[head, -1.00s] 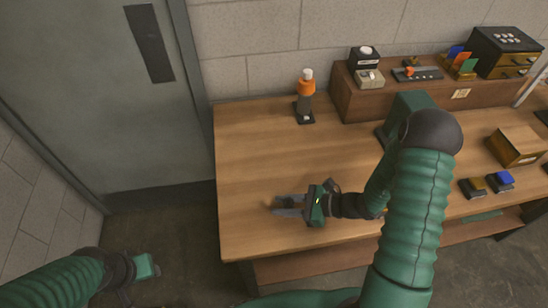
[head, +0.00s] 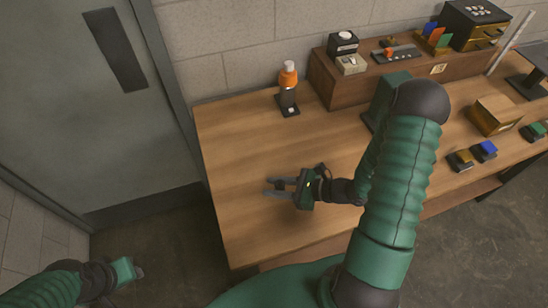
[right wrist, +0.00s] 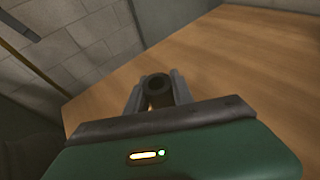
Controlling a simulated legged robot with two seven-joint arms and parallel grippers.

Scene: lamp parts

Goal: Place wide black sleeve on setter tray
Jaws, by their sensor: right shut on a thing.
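My right gripper (head: 272,188) is over the left part of the wooden table and points left. In the right wrist view its fingers (right wrist: 156,95) are shut on a dark round hollow sleeve (right wrist: 157,86), whose open end shows. In the head view the sleeve (head: 282,184) is only a small dark shape between the fingers. I cannot tell its exact height above the table. My left gripper (head: 132,270) is off the table at the lower left, and its jaws are too small to read. I cannot tell for sure which thing is the setter tray.
The table (head: 240,140) is clear around the right gripper. An orange-topped bottle (head: 289,80) stands on a dark base at the back. A wooden riser (head: 335,88) holds small boxes and a dark panel (head: 396,54). A brown box (head: 494,115) and small coloured blocks (head: 484,150) lie at the right.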

